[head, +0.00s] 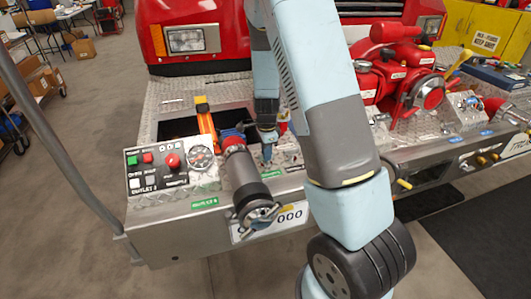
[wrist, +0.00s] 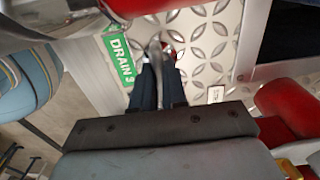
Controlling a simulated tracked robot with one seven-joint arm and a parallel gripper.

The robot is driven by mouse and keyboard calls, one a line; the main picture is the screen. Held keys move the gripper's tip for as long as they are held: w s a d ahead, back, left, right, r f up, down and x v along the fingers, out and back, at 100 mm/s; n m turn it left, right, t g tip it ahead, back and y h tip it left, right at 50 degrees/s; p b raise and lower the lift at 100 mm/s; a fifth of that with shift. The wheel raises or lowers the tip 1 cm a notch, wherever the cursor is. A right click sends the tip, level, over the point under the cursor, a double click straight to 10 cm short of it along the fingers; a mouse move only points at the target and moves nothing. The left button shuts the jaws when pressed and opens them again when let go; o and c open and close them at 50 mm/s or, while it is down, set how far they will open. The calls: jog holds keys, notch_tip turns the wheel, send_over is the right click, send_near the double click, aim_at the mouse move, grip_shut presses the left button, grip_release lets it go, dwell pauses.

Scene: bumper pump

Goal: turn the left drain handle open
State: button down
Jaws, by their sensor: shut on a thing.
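My gripper (head: 267,152) reaches down to the bumper's diamond-plate panel, just right of the black and red hose fitting. In the wrist view its two dark fingers (wrist: 158,78) are shut on a slim metallic drain handle (wrist: 154,47), with a bit of red beside it. A green label reading DRAIN 3 (wrist: 119,59) lies just left of the handle. The fingers hide most of the handle, and its exact angle is hard to tell. In the head view the handle is too small to make out.
The capped hose fitting (head: 248,185) stands close to my gripper's left. A control panel (head: 165,172) with buttons and a gauge (head: 201,157) is further left. A red monitor (head: 405,85) stands at the right. An open dark recess (head: 180,128) lies behind the panel.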

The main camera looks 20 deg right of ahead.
jog(key=shift+a, duration=0.25)
jog(key=shift+d, duration=0.2)
jog(key=shift+n, duration=0.3)
jog(key=n, duration=0.3)
jog(key=shift+w+r+n, duration=0.1)
jog(key=shift+n, duration=0.3)
jog(key=n, duration=0.4)
jog(key=shift+d+n, duration=0.1)
jog(key=shift+n, duration=0.2)
jog(key=n, duration=0.4)
jog(key=shift+w+n, duration=0.1)
jog(key=shift+n, duration=2.3)
